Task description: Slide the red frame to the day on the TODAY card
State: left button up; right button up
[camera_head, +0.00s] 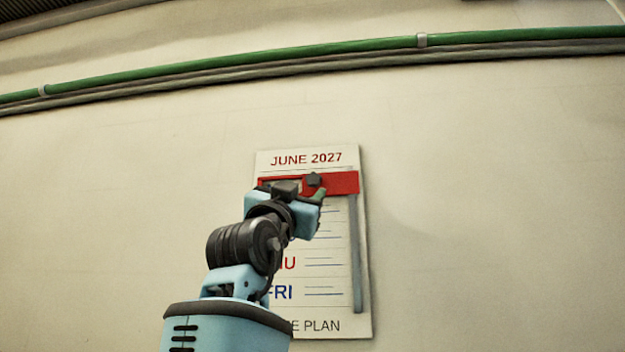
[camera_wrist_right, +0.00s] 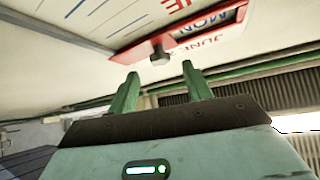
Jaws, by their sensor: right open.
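The calendar board (camera_head: 340,240) hangs on the wall, headed JUNE 2027, with day rows below. The red frame (camera_head: 343,183) sits at its top row; in the right wrist view the red frame (camera_wrist_right: 185,38) surrounds MON, with part of a red TUE row beside it. A dark knob (camera_wrist_right: 158,52) stands out from the frame and also shows in the head view (camera_head: 314,179). My right gripper (camera_wrist_right: 160,85) is open, its green fingers spread and pointing towards the knob, apparently just short of it. My arm hides much of the day names. No TODAY card shows. My left gripper is out of view.
A grey vertical rail (camera_head: 356,255) runs down the board's right side below the frame. A green pipe (camera_head: 300,48) crosses the wall well above the board. The wall to the right is clear.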

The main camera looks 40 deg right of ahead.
aim_at(312, 182)
jog(key=x, duration=0.4)
jog(key=shift+s+r+p, duration=0.2)
jog(key=shift+s+p, duration=0.05)
jog(key=shift+p, duration=0.15)
jog(key=shift+w+d+r, duration=0.4)
jog(key=shift+d, duration=0.1)
grip_shut()
